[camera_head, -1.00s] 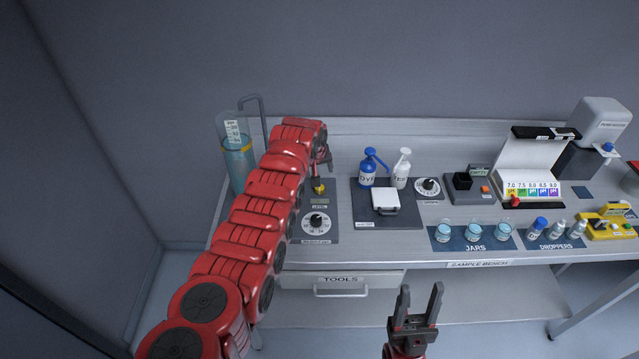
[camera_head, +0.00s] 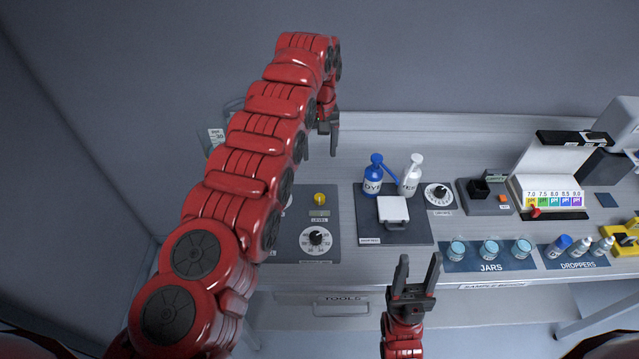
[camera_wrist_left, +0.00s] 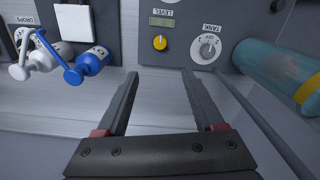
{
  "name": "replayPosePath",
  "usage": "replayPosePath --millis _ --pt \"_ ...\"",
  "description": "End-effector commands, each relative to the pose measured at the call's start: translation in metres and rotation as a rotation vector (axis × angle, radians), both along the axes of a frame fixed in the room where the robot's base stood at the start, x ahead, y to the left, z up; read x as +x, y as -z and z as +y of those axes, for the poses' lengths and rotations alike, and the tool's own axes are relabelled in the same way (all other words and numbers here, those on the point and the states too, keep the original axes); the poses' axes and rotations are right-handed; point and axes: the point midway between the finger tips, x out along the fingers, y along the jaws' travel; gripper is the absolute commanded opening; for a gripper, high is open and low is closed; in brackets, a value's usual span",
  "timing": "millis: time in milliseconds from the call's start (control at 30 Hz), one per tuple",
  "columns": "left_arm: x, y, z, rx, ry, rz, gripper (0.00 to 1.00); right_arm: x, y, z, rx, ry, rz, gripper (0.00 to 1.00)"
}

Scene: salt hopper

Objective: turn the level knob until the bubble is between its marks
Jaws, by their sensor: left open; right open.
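The yellow level knob (camera_head: 319,199) sits on a dark panel (camera_head: 290,248) at the left of the bench. It also shows in the left wrist view (camera_wrist_left: 160,42). The small level window (camera_head: 319,213) is beside it, but its bubble and marks are too small to make out. My left gripper (camera_head: 325,130) is open and empty, raised above and behind the knob, apart from it. In the left wrist view the knob lies beyond the gap between the fingertips (camera_wrist_left: 163,72). My right gripper (camera_head: 417,268) is open and empty in front of the bench.
A white dial (camera_head: 316,238) is in front of the level window. Blue (camera_head: 373,176) and white (camera_head: 411,176) bottles stand to the right. My left arm covers the bench's left end.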

Motion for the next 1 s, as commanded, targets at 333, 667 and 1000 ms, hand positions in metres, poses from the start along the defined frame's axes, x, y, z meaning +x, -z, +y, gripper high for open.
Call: replayPosePath --millis 333,667,1000 --pt "0.001 0.045 0.0 -0.001 0.0 -0.004 0.69 0.0 0.048 0.0 0.0 0.0 0.001 0.5" --pt "0.0 0.101 0.0 -0.001 0.001 -0.002 0.69 0.0 0.107 0.0 0.0 0.0 0.0 0.5" --pt "-0.001 0.15 -0.001 0.001 0.002 0.0 0.69 0.0 0.126 0.0 0.0 0.0 0.0 0.5"
